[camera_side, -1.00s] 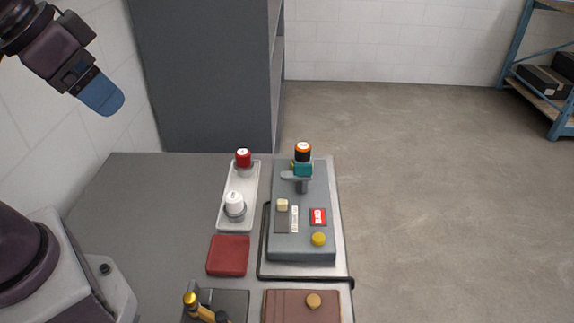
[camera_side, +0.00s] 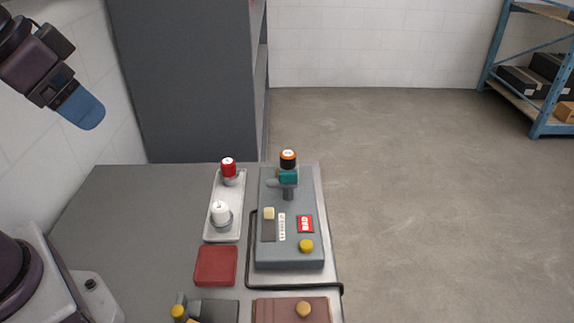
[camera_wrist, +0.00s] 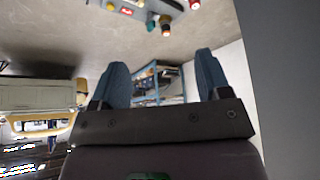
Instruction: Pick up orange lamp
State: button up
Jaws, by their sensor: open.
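The orange lamp (camera_side: 288,160) is a small cylinder with an orange rim, a pale top and a black body. It stands upright in a teal holder (camera_side: 288,177) at the far end of a grey control box (camera_side: 290,253). My gripper (camera_side: 80,108) is high at the upper left in the side view, well away from the lamp. In the wrist view my gripper (camera_wrist: 162,75) shows two blue fingers spread wide with nothing between them.
Left of the box, a white tray (camera_side: 211,235) bears a red-capped lamp (camera_side: 228,167) and a white one (camera_side: 220,210). A red pad (camera_side: 216,266) and a brown box (camera_side: 275,312) lie nearer. A tall grey cabinet (camera_side: 185,80) stands behind. The table's left part is clear.

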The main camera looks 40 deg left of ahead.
aim_at(282, 154)
jog(key=shift+w, duration=0.1)
dwell(0.3)
jog(key=w+a+f+m+t+y, duration=0.1)
jog(key=w+a+f+t, duration=0.15)
jog(key=w, duration=0.75)
jog(key=w+a+f+m+t+y, duration=0.1)
jog(key=w+a+f, duration=0.3)
jog(key=w, duration=0.6)
jog(key=w+d+f+m+t+h, duration=0.1)
jog(key=w+f+m+t+h, duration=0.2)
jog(key=f, duration=0.6)
jog(key=w+d+f+h, duration=0.1)
jog(key=w+f+h, duration=0.35)
jog(key=f, duration=0.45)
jog(key=shift+h, duration=0.25)
jog(key=x, duration=1.2)
jog(key=shift+d+r, duration=0.3)
jog(key=shift+r, duration=0.05)
jog(key=c, duration=1)
jog(key=shift+c, duration=0.2)
jog(key=shift+r, duration=0.1)
